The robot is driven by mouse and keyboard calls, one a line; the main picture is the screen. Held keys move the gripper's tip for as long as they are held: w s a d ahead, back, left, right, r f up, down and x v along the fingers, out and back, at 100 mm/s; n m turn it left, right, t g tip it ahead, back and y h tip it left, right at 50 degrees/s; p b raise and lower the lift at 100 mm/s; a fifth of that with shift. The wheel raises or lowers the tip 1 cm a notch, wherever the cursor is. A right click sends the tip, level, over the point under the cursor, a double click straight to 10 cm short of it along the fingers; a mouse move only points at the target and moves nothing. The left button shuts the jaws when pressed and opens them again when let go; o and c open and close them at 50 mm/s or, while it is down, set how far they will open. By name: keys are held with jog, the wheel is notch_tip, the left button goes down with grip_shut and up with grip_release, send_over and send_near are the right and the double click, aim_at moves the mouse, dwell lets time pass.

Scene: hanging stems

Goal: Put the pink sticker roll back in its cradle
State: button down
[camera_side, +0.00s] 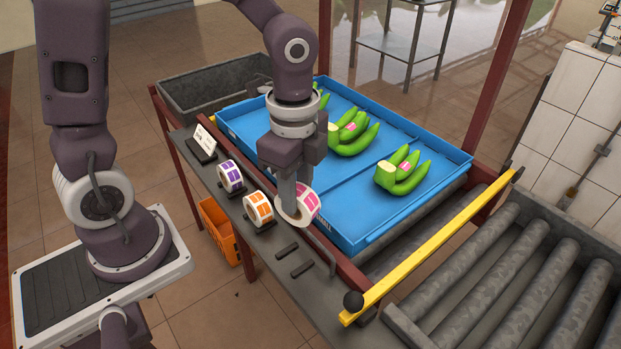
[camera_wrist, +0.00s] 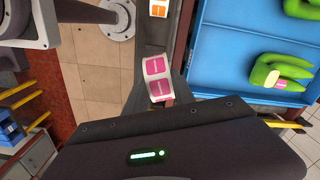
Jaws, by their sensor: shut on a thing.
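The pink sticker roll (camera_side: 304,205) is a white roll with pink labels. My gripper (camera_side: 292,212) is shut on it and holds it above the narrow grey shelf (camera_side: 325,300), beside the blue tray. In the wrist view the pink sticker roll (camera_wrist: 157,78) shows at the centre, just beyond the gripper body; the fingertips are mostly hidden there. An empty cradle of two dark parallel bars (camera_side: 290,260) lies on the shelf, lower in the side view than the roll. The roll appears apart from these bars.
An orange roll (camera_side: 258,208) and a purple roll (camera_side: 230,177) stand in a row on the shelf, with a small sign (camera_side: 205,142) behind. The blue tray (camera_side: 440,165) holds green banana bunches. A yellow rail (camera_side: 430,250) and rollers (camera_side: 500,265) lie to the right.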

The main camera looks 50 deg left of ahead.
aim_at(291, 223)
jog(key=m, duration=0.1)
jog(key=s+m, duration=0.1)
jog(key=m, duration=0.2)
jog(key=shift+s+d+r, duration=0.15)
jog(key=shift+s+r, duration=0.1)
jog(key=shift+r, duration=0.15)
notch_tip(291, 223, down, 12)
jog(key=shift+r, duration=0.25)
jog(key=c, duration=1)
grip_release()
jog(key=shift+o, duration=0.2)
jog(key=shift+w+d+r, duration=0.1)
jog(key=shift+r, duration=0.1)
notch_tip(291, 223, up, 7)
jog(key=s+a+r+n+t, duration=0.2)
jog(key=s+r+n, duration=0.3)
jog(key=r+n, duration=0.3)
jog(key=s+a+r+n+t, duration=0.3)
jog(key=s+r+n, duration=0.1)
jog(key=r+n, duration=0.4)
jog(key=shift+s+a+n+t, duration=0.15)
jog(key=shift+s+n+t, duration=0.2)
jog(key=shift+n, duration=0.65)
